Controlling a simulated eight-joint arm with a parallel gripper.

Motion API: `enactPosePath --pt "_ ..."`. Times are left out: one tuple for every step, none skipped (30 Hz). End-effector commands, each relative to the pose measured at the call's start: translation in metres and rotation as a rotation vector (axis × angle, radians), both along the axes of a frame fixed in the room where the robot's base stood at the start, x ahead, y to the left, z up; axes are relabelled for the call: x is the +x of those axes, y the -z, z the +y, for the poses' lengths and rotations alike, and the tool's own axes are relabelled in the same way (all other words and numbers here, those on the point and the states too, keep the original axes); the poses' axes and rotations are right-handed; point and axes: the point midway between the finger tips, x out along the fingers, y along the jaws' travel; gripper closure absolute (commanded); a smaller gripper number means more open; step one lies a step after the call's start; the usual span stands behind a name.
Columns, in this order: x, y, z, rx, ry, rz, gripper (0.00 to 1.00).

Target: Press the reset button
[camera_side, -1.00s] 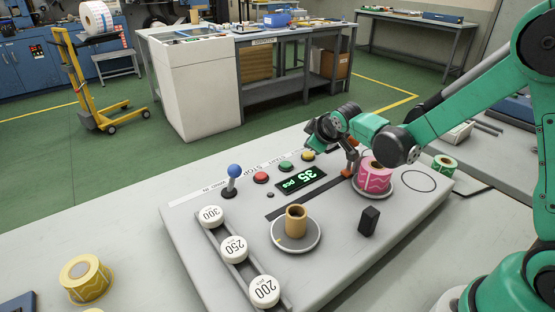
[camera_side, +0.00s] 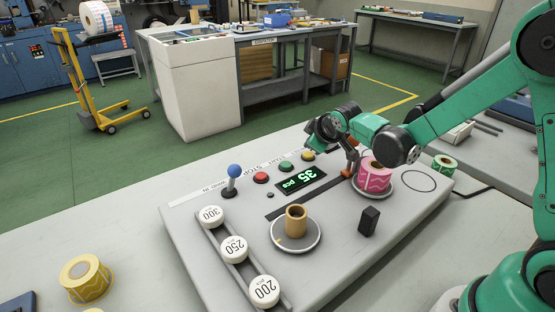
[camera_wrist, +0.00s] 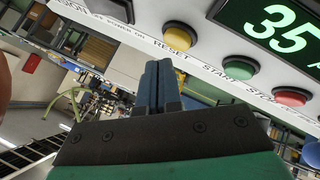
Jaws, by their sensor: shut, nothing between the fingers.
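The yellow reset button (camera_side: 308,156) is at the far right end of the button row on the grey console. In the wrist view the yellow button (camera_wrist: 180,37) sits beside the printed word RESET, just above and right of my fingertips. My gripper (camera_wrist: 160,64) is shut, with its two dark fingers together and nothing between them. In the side view my gripper (camera_side: 321,142) is close to the yellow button, on its right and far side. The fingertips appear apart from the button, but the exact gap is hard to tell.
A green start button (camera_side: 285,167) and red stop button (camera_side: 261,178) are alongside. A lit display (camera_side: 301,180) reads 35 pcs. A blue-topped lever (camera_side: 233,175), a pink label roll (camera_side: 374,176) and a brown core (camera_side: 296,220) stand on the console.

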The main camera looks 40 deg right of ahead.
Motion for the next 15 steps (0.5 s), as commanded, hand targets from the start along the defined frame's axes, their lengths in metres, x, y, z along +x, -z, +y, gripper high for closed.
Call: enactPosePath --pt "0.0000 0.0000 0.0000 0.000 0.000 0.000 1.00" --pt "0.0000 0.0000 0.0000 0.000 0.000 0.000 1.00" --pt "0.0000 0.0000 0.0000 0.000 0.000 0.000 1.00" --pt "0.0000 0.0000 0.0000 0.000 0.000 0.000 1.00" --pt "0.0000 0.0000 0.0000 0.000 0.000 0.000 1.00" --pt "0.0000 0.0000 0.0000 0.000 0.000 0.000 1.00" --pt "0.0001 0.0001 0.0000 0.000 0.000 0.000 1.00" --pt "0.0000 0.0002 0.0000 0.000 0.000 0.000 1.00" --pt "0.0000 0.0008 0.0000 0.000 0.000 0.000 1.00" --pt "0.0000 0.0016 0.0000 0.000 0.000 0.000 1.00" --pt "0.0000 0.0024 0.0000 0.000 0.000 0.000 1.00" --pt "0.0001 0.0038 0.0000 0.000 0.000 0.000 1.00" --pt "0.0002 0.0048 0.0000 0.000 0.000 0.000 1.00" --pt "0.0003 0.0059 0.0000 0.000 0.000 0.000 1.00" --pt "0.0001 0.0072 0.0000 0.000 0.000 0.000 1.00"
